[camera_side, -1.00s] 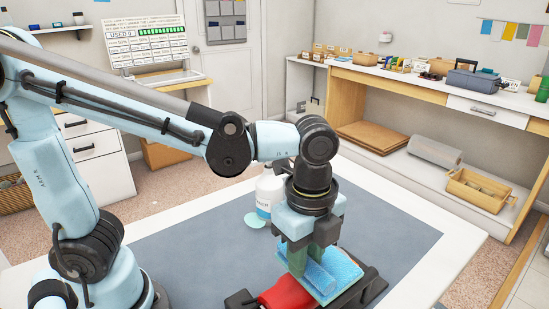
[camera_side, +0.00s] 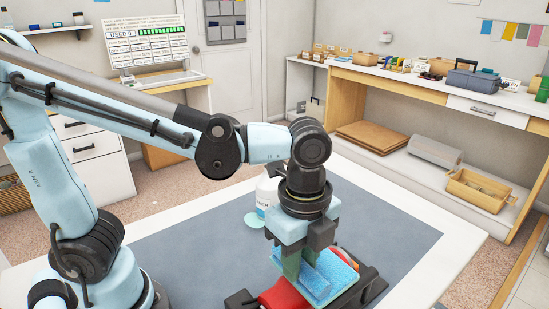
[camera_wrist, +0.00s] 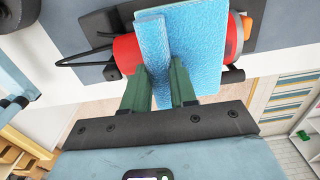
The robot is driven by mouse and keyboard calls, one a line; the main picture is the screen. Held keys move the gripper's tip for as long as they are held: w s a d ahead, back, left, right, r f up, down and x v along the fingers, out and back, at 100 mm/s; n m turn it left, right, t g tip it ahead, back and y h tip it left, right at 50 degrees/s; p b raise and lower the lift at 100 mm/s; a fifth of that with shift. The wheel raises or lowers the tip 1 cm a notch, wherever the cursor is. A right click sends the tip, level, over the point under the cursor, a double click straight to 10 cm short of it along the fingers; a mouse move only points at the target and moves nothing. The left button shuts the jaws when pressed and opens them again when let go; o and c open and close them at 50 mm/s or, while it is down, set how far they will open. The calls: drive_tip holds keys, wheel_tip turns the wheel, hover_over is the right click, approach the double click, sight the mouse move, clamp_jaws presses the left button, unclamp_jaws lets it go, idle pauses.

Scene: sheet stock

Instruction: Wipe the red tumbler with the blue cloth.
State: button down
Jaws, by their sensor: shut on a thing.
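The red tumbler (camera_side: 280,297) lies on its side in a dark holder on the grey mat. Its red ends also show on both sides of the cloth in the wrist view (camera_wrist: 126,53). The blue cloth (camera_side: 335,278) is draped over the tumbler's middle and hides that part; it fills the top centre of the wrist view (camera_wrist: 200,45). My gripper (camera_side: 302,268) points down above the tumbler, its green fingers shut on an upright fold of the cloth. The fingers show on either side of this fold in the wrist view (camera_wrist: 160,88).
A white bottle (camera_side: 265,190) stands on the mat behind my gripper, partly hidden, with a pale green disc (camera_side: 255,220) beside it. The grey mat (camera_side: 400,235) is clear to the right and left. A workbench (camera_side: 400,80) with small items stands at the back right.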

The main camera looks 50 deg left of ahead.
drive_tip(key=shift+w, duration=1.95)
drive_tip(key=shift+s, duration=1.35)
drive_tip(key=shift+r, duration=3.5)
drive_tip(key=shift+a, duration=0.1)
